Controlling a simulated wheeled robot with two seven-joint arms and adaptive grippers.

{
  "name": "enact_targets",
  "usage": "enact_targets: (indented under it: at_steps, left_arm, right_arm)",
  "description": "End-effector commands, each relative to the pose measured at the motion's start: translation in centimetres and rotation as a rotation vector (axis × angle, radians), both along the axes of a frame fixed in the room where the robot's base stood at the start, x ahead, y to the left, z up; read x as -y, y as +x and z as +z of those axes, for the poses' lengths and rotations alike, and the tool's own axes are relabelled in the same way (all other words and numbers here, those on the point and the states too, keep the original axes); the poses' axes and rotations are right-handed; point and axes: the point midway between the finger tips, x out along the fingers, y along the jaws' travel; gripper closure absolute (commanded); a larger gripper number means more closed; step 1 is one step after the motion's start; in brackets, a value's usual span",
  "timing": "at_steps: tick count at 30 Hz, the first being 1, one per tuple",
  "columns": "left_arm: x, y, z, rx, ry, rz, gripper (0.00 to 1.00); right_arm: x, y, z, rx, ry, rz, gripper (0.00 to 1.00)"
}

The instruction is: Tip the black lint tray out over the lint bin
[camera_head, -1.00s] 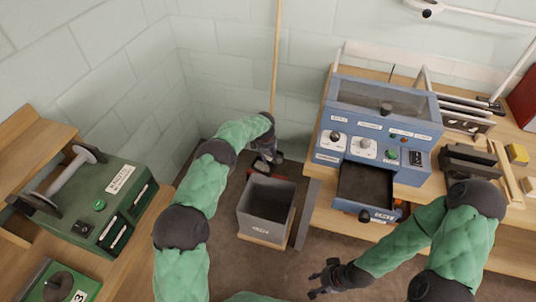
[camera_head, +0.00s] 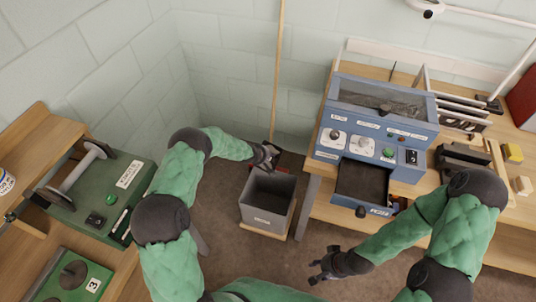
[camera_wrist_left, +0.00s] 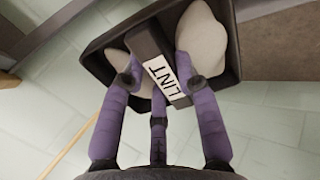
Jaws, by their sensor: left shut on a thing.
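In the left wrist view the black lint tray (camera_wrist_left: 234,62) carries a white LINT label and has pale grey lint (camera_wrist_left: 202,42) showing inside its rim. My left gripper (camera_wrist_left: 160,85) is shut on the tray's labelled middle bar. In the head view my left gripper (camera_head: 264,157) is at the far side of the lint bin (camera_head: 268,216), close to its back rim; the tray is hard to make out there. The bin is a grey open box, upright on a wooden base. My right gripper (camera_head: 325,267) has its fingers spread and is empty, in front of the blue machine.
The blue machine (camera_head: 376,135) stands on a wooden bench at the right, with a dark drawer (camera_head: 362,183) pulled out. A wooden pole (camera_head: 278,70) leans on the wall behind the bin. A green machine (camera_head: 105,195) is on the left bench. Floor in front of the bin is clear.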

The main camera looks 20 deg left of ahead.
Motion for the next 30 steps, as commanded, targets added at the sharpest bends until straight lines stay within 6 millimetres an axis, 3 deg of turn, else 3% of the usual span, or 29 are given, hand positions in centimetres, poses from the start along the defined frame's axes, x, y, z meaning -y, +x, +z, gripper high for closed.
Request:
enact_targets:
  at_steps: [10,30]
  left_arm:
    - [-0.3,-0.9,-0.5,0.224,-0.066,0.002,1.0]
    - [-0.5,-1.6,-2.4,0.682,-0.197,0.002,1.0]
  right_arm:
    - [0.0,0.0,-0.9,0.0,0.0,0.0,0.6]
    - [0.0,0.0,-7.8,0.0,0.0,0.0,0.6]
